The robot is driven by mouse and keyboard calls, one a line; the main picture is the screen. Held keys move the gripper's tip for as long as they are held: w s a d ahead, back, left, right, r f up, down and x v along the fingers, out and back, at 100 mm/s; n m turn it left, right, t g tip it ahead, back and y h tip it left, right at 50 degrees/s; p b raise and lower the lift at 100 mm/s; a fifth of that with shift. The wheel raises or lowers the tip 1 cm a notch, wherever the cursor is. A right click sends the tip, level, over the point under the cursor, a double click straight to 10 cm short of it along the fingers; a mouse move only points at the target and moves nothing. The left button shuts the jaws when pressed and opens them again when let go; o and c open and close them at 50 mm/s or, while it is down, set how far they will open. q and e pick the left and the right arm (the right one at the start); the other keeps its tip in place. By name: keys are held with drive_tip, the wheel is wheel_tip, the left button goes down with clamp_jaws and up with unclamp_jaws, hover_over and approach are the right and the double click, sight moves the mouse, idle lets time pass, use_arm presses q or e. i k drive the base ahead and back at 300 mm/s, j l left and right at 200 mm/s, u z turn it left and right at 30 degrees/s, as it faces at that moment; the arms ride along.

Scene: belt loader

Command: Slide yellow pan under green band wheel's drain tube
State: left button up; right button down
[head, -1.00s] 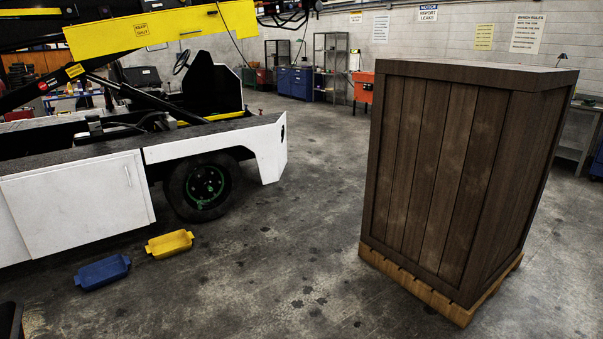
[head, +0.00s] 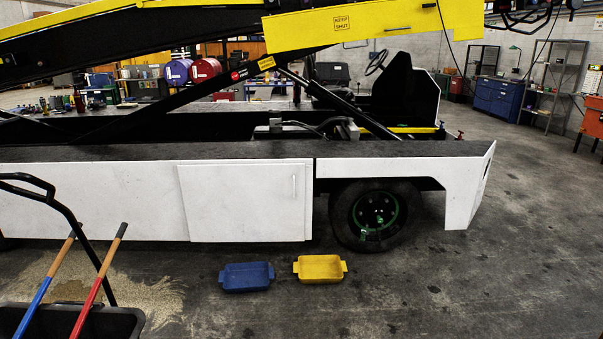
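The yellow pan (head: 320,268) lies on the concrete floor in the head view, just in front of the belt loader and a little left of its wheel. The wheel with the green band (head: 376,214) is under the white front fender. I cannot make out a drain tube near it. A blue pan (head: 246,277) lies just left of the yellow pan, with a small gap between them. Neither of my grippers shows in the head view.
The white belt loader (head: 245,202) spans the view behind the pans. A black cart (head: 110,322) with a red-handled and a blue-handled tool stands at the lower left, beside a tan spill patch (head: 150,298). The floor (head: 480,290) in front and to the right is clear.

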sight(311, 269)
drive_tip(key=i, duration=1.8)
drive_tip(key=j+u, duration=0.05)
drive_tip(key=j, duration=0.05)
